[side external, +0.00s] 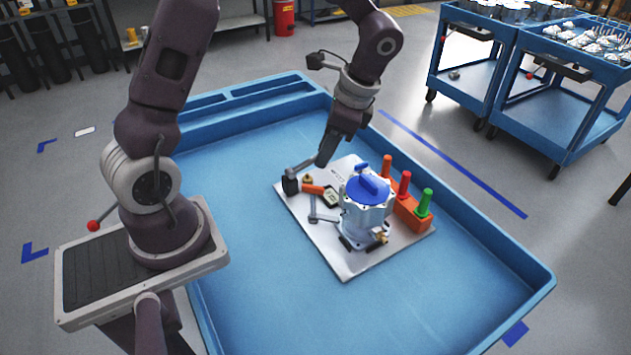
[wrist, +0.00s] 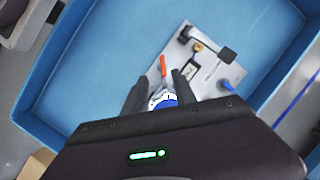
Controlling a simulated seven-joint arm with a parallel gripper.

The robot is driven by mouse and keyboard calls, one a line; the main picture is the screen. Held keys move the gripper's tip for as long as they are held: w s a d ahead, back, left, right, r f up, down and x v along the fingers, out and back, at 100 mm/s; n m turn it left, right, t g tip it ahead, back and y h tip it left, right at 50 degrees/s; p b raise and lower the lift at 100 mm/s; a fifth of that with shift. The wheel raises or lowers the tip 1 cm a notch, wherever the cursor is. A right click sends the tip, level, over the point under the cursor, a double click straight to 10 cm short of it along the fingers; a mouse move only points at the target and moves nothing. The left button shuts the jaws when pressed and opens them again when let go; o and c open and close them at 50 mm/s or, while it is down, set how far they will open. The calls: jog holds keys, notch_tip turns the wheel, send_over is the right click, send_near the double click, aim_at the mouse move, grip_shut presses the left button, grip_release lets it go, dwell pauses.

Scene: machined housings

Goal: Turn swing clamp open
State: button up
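A silver housing (side external: 366,215) with a blue top (side external: 368,187) stands upright on a pale plate (side external: 348,268). A grey arm on a black block (side external: 290,185) is at the plate's left corner; it also shows in the wrist view (wrist: 228,54). A second grey lever (side external: 313,208) stands left of the housing. I cannot tell for certain which is the swing clamp. My gripper (side external: 322,162) points down above the plate, near the first arm's end. In the wrist view its fingers (wrist: 160,80) are apart, with nothing visibly held. The housing is partly hidden behind the wrist there.
An orange rack with orange, red and green pegs (side external: 405,185) stands right of the housing. An orange-handled tool (side external: 313,189) and a small dark gauge (side external: 332,197) lie beside the black block. The blue tray (side external: 250,240) has raised walls; its left and front floor is clear.

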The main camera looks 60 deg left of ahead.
jog(key=m+g, duration=0.1)
send_near(313, 186)
jog(key=f, duration=0.1)
jog(key=x, duration=0.7)
jog(key=shift+s+a+f, duration=0.2)
grip_shut()
